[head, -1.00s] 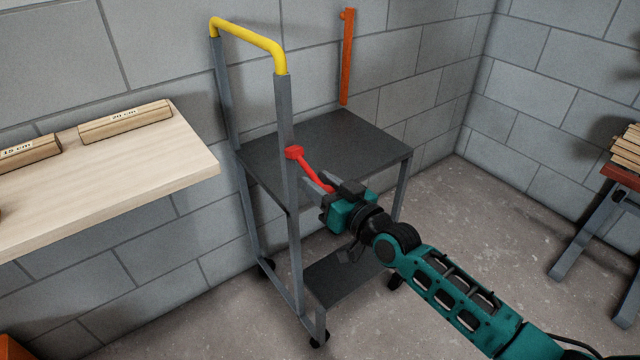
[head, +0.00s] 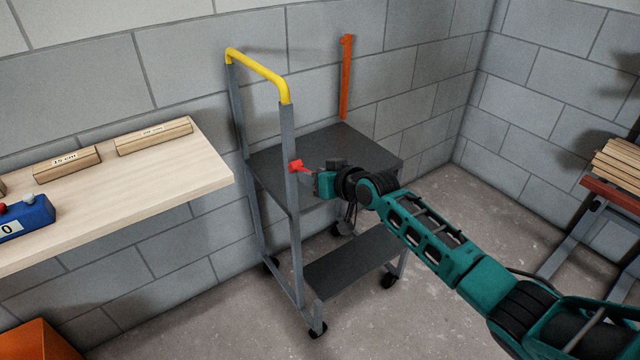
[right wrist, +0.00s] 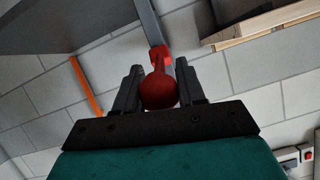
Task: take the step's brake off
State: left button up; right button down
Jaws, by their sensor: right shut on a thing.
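The step (head: 350,260) is a grey two-tread stand on casters with a yellow top handle (head: 258,72). Its red brake lever (head: 297,166) is mounted on the near grey upright. My right gripper (head: 309,177) is at the lever beside this upright, and its fingers hide most of the lever in the head view. In the right wrist view the lever's round red knob (right wrist: 158,91) sits between the two dark fingers (right wrist: 158,80), which are shut on it. The red mount (right wrist: 161,58) shows beyond the knob. My left gripper is not in view.
A pale wooden shelf (head: 120,205) at left holds labelled battens (head: 154,136) and a blue box (head: 25,218). An orange bar (head: 346,78) is on the wall behind the step. A rack with stacked battens (head: 620,165) stands at right. Floor between is clear.

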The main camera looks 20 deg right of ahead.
jog(key=r, duration=0.1)
jog(key=w+r, duration=0.1)
jog(key=r, duration=0.1)
jog(key=shift+a+p, duration=0.1)
jog(key=shift+p, duration=0.3)
jog(key=shift+w+a+r, duration=0.1)
jog(key=shift+r, duration=0.1)
jog(key=shift+w+a+r+p, duration=0.2)
jog(key=shift+w+r+p, duration=0.15)
jog(key=shift+w+r, duration=0.2)
jog(key=shift+w+a+r, duration=0.1)
jog(key=shift+w+r, duration=0.25)
jog(key=shift+f, duration=0.1)
dwell(0.6)
jog(key=c, duration=0.8)
grip_release()
jog(key=shift+w+f, duration=0.1)
jog(key=shift+f, duration=0.05)
